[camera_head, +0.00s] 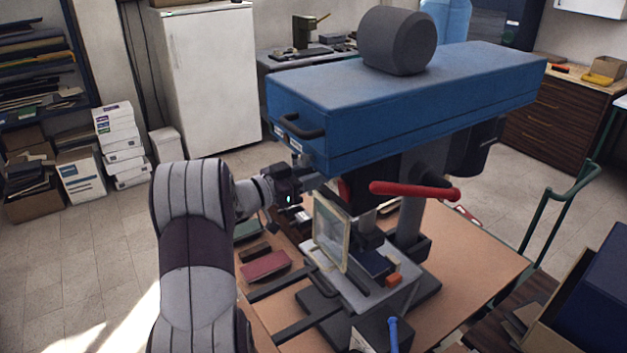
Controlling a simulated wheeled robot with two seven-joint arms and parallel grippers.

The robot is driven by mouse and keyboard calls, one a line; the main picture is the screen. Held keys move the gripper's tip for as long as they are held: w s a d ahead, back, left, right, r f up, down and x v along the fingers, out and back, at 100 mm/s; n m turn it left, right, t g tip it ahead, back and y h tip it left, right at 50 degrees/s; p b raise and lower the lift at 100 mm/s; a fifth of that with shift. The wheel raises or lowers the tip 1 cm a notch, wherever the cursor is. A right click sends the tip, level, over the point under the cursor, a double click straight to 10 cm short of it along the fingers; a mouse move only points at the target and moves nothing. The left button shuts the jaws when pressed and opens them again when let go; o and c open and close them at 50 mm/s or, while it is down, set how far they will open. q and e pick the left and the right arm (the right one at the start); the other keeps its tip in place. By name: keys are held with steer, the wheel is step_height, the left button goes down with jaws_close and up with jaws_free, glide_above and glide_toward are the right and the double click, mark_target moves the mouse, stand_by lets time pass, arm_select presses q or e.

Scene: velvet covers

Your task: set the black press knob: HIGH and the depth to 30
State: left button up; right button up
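The press has a long blue head (400,105) with a black handle (302,128) on its front end and small pale labels (279,132) below it. A dark grey cylinder (398,42) sits on top. My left gripper (318,180) is just under the front end of the head, near the labels; its fingers are small and dark, and I cannot tell whether they are open. I cannot make out the black knob or its setting; the gripper may cover it. No depth reading is legible. My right gripper is not in view.
A red lever (415,190) sticks out under the head. A clear guard panel (331,234) stands above the grey press bed (365,290). Dark red and green books (265,266) lie on the brown table (480,262). A green rail (563,215) stands at right.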

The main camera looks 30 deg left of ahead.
arm_select(q)
steer(key=shift+f+m+b, duration=0.1)
steer(key=shift+m+b, duration=1.95)
steer(key=shift+m, duration=0.25)
steer(key=o, duration=1)
steer(key=shift+o, duration=0.2)
steer(key=shift+s, duration=0.1)
steer(key=b+v, duration=0.2)
steer(key=v, duration=1)
steer(key=shift+s+b, duration=0.3)
steer(key=shift+b, duration=0.1)
